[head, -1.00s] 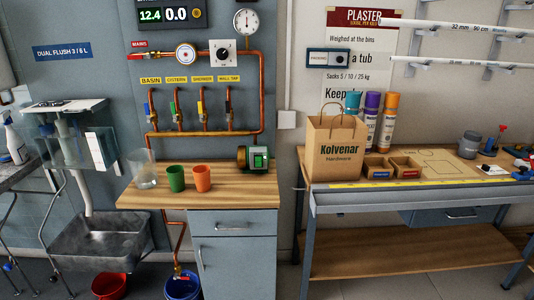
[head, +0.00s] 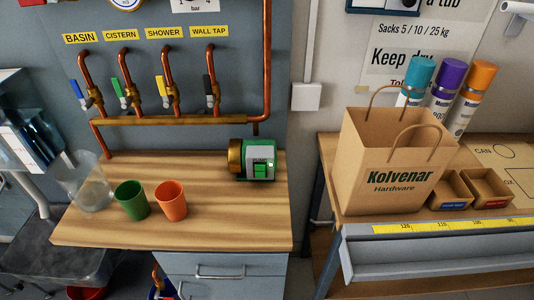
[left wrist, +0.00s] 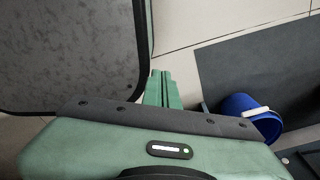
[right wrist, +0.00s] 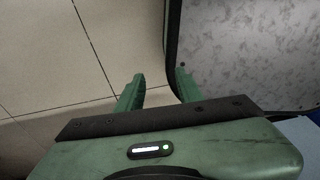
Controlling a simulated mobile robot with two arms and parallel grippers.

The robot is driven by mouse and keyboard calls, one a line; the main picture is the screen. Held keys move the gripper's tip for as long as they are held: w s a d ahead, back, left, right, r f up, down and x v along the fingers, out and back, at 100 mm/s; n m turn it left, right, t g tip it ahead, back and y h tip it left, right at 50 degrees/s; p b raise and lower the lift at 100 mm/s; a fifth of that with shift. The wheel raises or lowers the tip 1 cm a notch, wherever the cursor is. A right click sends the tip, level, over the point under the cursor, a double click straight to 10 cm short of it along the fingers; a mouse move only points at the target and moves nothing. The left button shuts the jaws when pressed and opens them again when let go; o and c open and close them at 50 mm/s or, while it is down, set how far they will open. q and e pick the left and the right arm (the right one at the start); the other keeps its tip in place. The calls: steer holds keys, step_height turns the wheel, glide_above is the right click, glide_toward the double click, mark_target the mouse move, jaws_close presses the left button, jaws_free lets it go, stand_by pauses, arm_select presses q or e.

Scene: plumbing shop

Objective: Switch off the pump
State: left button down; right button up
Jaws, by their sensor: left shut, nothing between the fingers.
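The pump (head: 240,157), with a brass front and a green and grey body, sits at the back right of the wooden counter (head: 215,232). A green switch (head: 262,170) is on its near side; I cannot tell its position. Neither gripper shows in the head view. In the left wrist view my left gripper (left wrist: 161,88) is shut and empty, with its two green fingers together, above the floor. In the right wrist view my right gripper (right wrist: 158,84) has its fingers apart and is empty, also above the floor. The pump is in neither wrist view.
A clear glass (head: 88,190), a green cup (head: 132,200) and an orange cup (head: 171,200) stand left of the pump. Copper pipes with several valves run behind it. A paper bag (head: 385,170) stands on the right bench. A blue bucket (left wrist: 236,108) is on the floor.

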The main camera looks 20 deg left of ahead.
arm_select(q)
steer(key=w+d+r+m+t+h+p, duration=0.1)
steer(key=w+d+r+m+t+p, duration=0.2)
steer(key=w+r, duration=1.25)
steer(key=w+d+r+m+h+p, duration=0.15)
steer(key=w+d+r+p, duration=0.55)
steer(key=r, duration=1.5)
steer(key=w+r+m+t+h+p, duration=0.1)
steer(key=w+r+m+t+p, duration=0.15)
steer(key=w+r, duration=1.4)
steer(key=w+a+r+m, duration=0.2)
steer(key=a+r+m, duration=0.2)
steer(key=r, duration=0.5)
steer(key=shift+w+a+y+p, duration=0.35)
steer(key=shift+w+a+y, duration=0.1)
steer(key=shift+a, duration=0.35)
steer(key=shift+r, duration=0.1)
